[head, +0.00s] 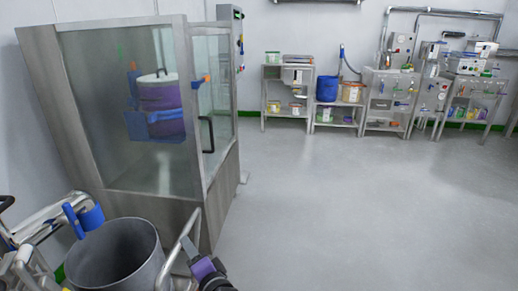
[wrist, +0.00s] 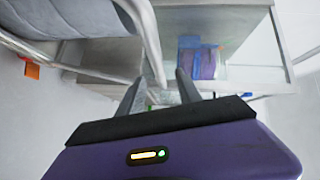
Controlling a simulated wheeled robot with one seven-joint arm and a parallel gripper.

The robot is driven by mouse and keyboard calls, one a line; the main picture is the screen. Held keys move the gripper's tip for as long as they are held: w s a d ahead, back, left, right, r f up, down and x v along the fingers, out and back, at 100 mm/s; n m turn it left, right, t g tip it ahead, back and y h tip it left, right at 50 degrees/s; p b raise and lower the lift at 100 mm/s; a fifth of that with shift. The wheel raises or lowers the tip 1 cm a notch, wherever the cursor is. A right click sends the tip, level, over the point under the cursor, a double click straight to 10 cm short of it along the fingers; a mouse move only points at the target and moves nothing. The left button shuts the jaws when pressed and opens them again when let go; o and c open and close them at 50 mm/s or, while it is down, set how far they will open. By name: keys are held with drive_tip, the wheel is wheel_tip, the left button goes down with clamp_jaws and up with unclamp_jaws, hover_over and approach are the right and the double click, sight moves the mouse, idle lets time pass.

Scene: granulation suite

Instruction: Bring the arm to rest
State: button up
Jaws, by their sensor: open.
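My gripper (wrist: 156,88) shows in the wrist view with its two grey fingers apart and nothing between them. Its purple body fills the bottom of that view. A metal rail (wrist: 150,40) passes close by the fingers in the wrist view.
An open grey drum (head: 112,250) stands at the lower left, with metal tubes around it. Behind it is a glass-walled steel cabinet (head: 222,195) holding a purple and blue drum (head: 160,92). Shelves (head: 287,105) and equipment line the back wall. The grey floor (head: 350,210) at the right is clear.

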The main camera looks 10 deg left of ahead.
wheel_tip(320, 180, up, 5)
drive_tip(key=d+n+t, duration=0.2)
drive_tip(key=s+d+f+n+t+h, duration=0.2)
drive_tip(key=s+d+n, duration=0.1)
drive_tip(key=s+d, duration=0.8)
drive_tip(key=s+d+f+n+t+h, duration=0.1)
drive_tip(key=s+d+f+n+h, duration=0.15)
drive_tip(key=s+d, duration=0.85)
drive_tip(key=s+d+r+g+h, duration=0.1)
drive_tip(key=s+d+r+h, duration=0.15)
drive_tip(key=s+d, duration=0.85)
drive_tip(key=s+d+r+g+h, duration=0.1)
drive_tip(key=s+d+h, duration=0.3)
drive_tip(key=s+d, duration=0.65)
wheel_tip(320, 180, up, 23)
drive_tip(key=s+a+p, duration=0.2)
drive_tip(key=p, duration=2)
drive_tip(key=shift+s+f+g+p, duration=0.15)
drive_tip(key=shift+s+g+p, duration=0.1)
drive_tip(key=shift+g+p, duration=0.1)
